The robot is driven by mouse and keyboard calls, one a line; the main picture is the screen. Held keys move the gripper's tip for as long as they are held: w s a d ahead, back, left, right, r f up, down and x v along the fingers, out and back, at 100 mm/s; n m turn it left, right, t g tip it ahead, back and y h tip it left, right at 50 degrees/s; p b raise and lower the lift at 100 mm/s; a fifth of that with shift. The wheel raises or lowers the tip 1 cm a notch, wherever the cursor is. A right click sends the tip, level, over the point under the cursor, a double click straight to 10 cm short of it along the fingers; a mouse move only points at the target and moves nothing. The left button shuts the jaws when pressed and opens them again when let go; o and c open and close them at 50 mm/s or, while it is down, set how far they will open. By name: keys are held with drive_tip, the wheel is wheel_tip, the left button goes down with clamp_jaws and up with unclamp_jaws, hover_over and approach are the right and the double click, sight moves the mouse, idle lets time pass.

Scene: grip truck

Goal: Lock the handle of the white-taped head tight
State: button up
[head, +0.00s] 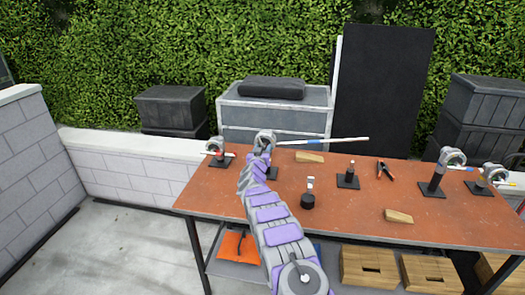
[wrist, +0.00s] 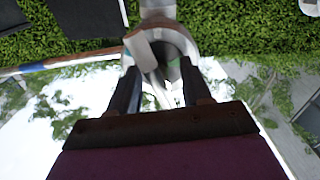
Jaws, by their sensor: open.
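A grey round grip head (head: 266,138) stands near the back left of the table. A long pale rod (head: 345,140) with a blue band runs out to its right, nearly level. White tape on the head itself cannot be made out. My gripper (head: 262,152) is at this head, and my arm hides much of its stand. In the wrist view my gripper (wrist: 160,88) is open, with dark fingers on either side of the lower part of the grey head (wrist: 172,42). A grey handle-like piece shows between the fingers; contact cannot be told.
Other heads stand on the orange-brown table (head: 340,220): a red-marked one (head: 217,145) at left, and two (head: 452,157) (head: 492,173) at right. Short posts, red pliers (head: 385,170) and wood wedges (head: 398,216) lie between. A grey case (head: 275,118) stands behind.

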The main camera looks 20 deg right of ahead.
drive_tip(key=shift+c, duration=0.3)
clamp_jaws()
drive_tip(key=shift+m, duration=0.4)
drive_tip(key=m+p, duration=0.1)
drive_tip(key=m, duration=0.3)
drive_tip(key=shift+m, duration=0.3)
drive_tip(key=m, duration=0.4)
drive_tip(key=shift+f+m, duration=0.1)
drive_tip(key=shift+m, duration=0.2)
drive_tip(key=m+b, duration=0.3)
drive_tip(key=m, duration=0.1)
drive_tip(key=shift+m, duration=0.3)
drive_tip(key=m+b, duration=0.3)
drive_tip(key=m, duration=0.1)
drive_tip(key=shift+f+m+b, duration=0.1)
drive_tip(key=shift+m+b, duration=0.2)
drive_tip(key=shift+m, duration=0.1)
